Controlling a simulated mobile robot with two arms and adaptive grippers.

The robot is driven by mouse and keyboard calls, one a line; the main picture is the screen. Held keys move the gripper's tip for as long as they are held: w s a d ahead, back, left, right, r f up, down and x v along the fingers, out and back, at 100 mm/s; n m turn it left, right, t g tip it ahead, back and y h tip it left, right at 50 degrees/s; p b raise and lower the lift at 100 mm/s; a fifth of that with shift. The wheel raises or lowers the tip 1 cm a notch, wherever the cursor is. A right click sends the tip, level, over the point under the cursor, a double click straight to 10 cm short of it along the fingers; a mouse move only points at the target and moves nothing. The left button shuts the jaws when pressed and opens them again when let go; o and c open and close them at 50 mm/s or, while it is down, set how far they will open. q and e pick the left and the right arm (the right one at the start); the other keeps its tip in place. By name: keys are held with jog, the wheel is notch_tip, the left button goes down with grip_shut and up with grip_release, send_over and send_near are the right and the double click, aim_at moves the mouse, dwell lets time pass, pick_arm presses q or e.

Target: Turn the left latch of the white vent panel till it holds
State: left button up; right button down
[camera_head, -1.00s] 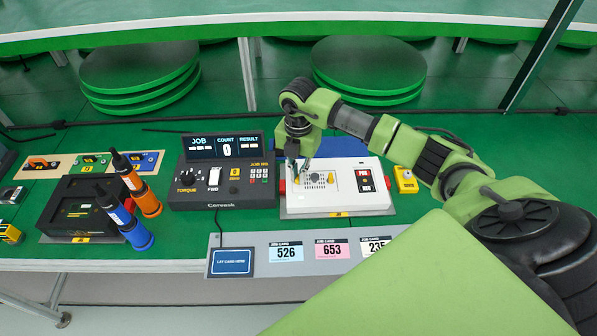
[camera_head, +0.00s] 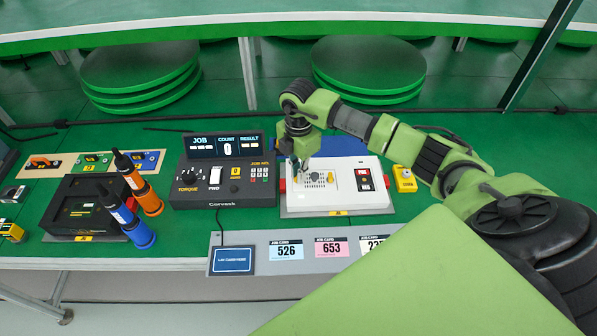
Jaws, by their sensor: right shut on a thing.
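The white vent panel (camera_head: 335,200) lies flat on the green bench right of the torque controller, with a slotted vent (camera_head: 316,180) in its middle. I cannot tell the latch's angle. My left gripper is not in view.
The torque controller (camera_head: 222,196) stands close on the left. Orange (camera_head: 147,201) and blue (camera_head: 137,233) drivers stand upright farther left. A yellow box (camera_head: 405,180) is at the right. Job cards lie along the front ledge (camera_head: 350,262).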

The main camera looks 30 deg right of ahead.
jog(key=c, duration=2.4)
grip_release()
jog(key=shift+c, duration=0.2)
notch_tip(320, 180, up, 12)
